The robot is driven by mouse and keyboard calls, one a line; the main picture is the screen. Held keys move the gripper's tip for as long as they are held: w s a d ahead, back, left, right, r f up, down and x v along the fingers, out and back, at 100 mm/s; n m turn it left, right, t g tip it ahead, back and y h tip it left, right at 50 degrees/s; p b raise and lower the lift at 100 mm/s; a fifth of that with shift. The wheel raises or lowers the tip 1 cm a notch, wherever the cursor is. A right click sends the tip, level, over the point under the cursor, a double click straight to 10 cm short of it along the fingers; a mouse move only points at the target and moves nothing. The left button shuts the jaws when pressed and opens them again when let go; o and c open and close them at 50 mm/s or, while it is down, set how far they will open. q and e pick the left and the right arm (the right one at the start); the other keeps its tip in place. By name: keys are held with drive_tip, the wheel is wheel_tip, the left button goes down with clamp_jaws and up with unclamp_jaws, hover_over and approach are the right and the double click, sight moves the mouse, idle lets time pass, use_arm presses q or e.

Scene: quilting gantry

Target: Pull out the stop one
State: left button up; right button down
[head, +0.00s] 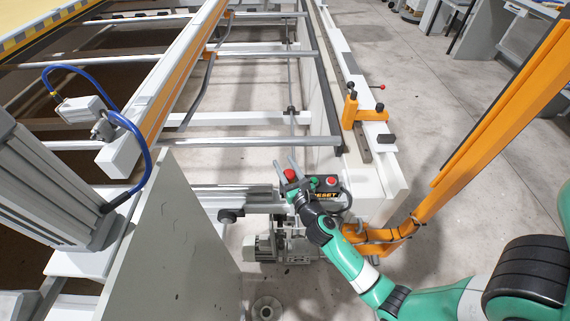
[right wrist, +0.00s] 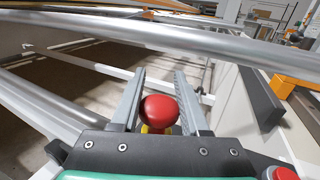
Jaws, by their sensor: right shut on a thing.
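The red stop button (head: 290,174) is a round mushroom head on the control box at the end of the frame. It also shows in the right wrist view (right wrist: 159,111), with a bit of yellow under it. My right gripper (head: 286,167) is at the button, and its two grey fingers stand on either side of the red head. In the right wrist view the gripper (right wrist: 160,88) is shut on it. My left gripper is not in view.
A second red button (head: 331,181) sits just right, above a RESET label (head: 325,194); its edge shows in the right wrist view (right wrist: 285,173). An orange post (head: 440,190) rises on the right. Metal rollers (head: 240,142) cross the frame beyond the gripper.

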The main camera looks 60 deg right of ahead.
drive_tip(key=shift+c, duration=1.9)
unclamp_jaws()
drive_tip(key=shift+r, duration=0.1)
drive_tip(key=shift+a, duration=0.1)
drive_tip(key=shift+s+a, duration=0.2)
drive_tip(key=shift+s, duration=0.05)
drive_tip(key=v, duration=1)
drive_tip(key=shift+s+a, duration=0.25)
drive_tip(key=shift+s, duration=0.1)
